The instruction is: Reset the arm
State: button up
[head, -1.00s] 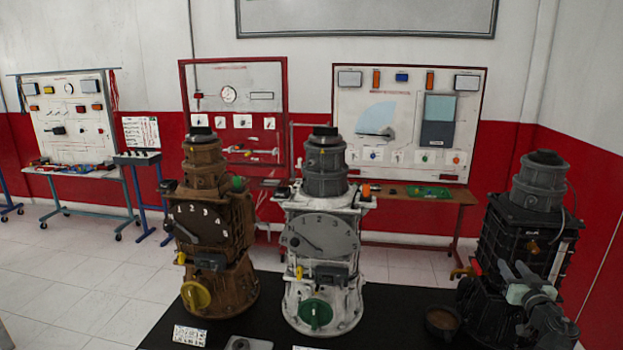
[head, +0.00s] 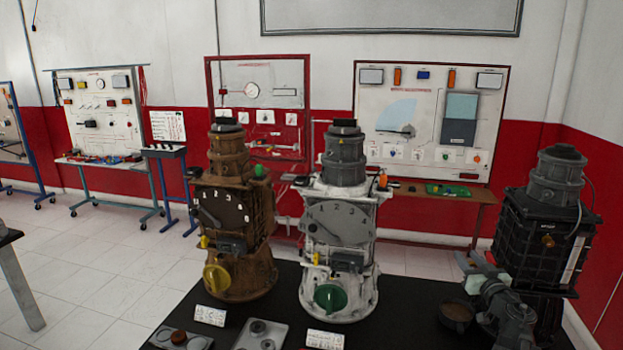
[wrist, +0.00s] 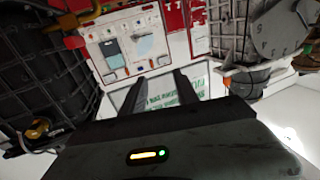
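My gripper (head: 478,268) is at the lower right of the head view, in front of the black engine trainer (head: 545,240) and above the black table. In the wrist view my gripper (wrist: 158,88) shows two dark fingers set apart with nothing between them. The wrist picture is turned over, with dark ribbed housing on its left. My arm (head: 510,315) covers the lower part of the black trainer. The white engine trainer (head: 340,225) stands left of my gripper, with a grey numbered dial and green knob. The brown engine trainer (head: 232,215) stands farther left, with a yellow knob.
A dark round cup (head: 456,313) stands on the black table (head: 400,325) close to my gripper. Label cards and grey plates (head: 262,335) lie along the front. Wall panels (head: 430,120) and benches stand behind. Tiled floor (head: 90,280) is open at left.

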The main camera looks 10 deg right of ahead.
jog(key=w+a+f+m+t+b, duration=0.1)
jog(key=w+a, duration=0.4)
jog(key=a, duration=0.4)
jog(key=w+a+m+b, duration=0.1)
jog(key=w+a+b, duration=0.1)
jog(key=w+a, duration=0.45)
jog(key=a+f+m+g+h+b, duration=0.2)
jog(key=a+f+m+g, duration=0.1)
jog(key=a+f, duration=0.5)
jog(key=s+a+f+g+y, duration=0.1)
jog(key=s+a+f+g, duration=0.35)
jog(key=f, duration=0.25)
jog(key=s+a+f+g, duration=0.35)
jog(key=a+f, duration=0.25)
jog(key=f, duration=0.2)
jog(key=s+a+f+n+g+y, duration=0.1)
jog(key=s+a+f+n+g, duration=0.1)
jog(key=s, duration=0.5)
jog(key=s+a+f+n+g+y, duration=0.2)
jog(key=s+a+f+n+g, duration=0.1)
jog(key=s+g, duration=0.3)
jog(key=shift+s+f+n, duration=0.3)
jog(key=shift+s+n, duration=0.5)
jog(key=shift+s, duration=0.15)
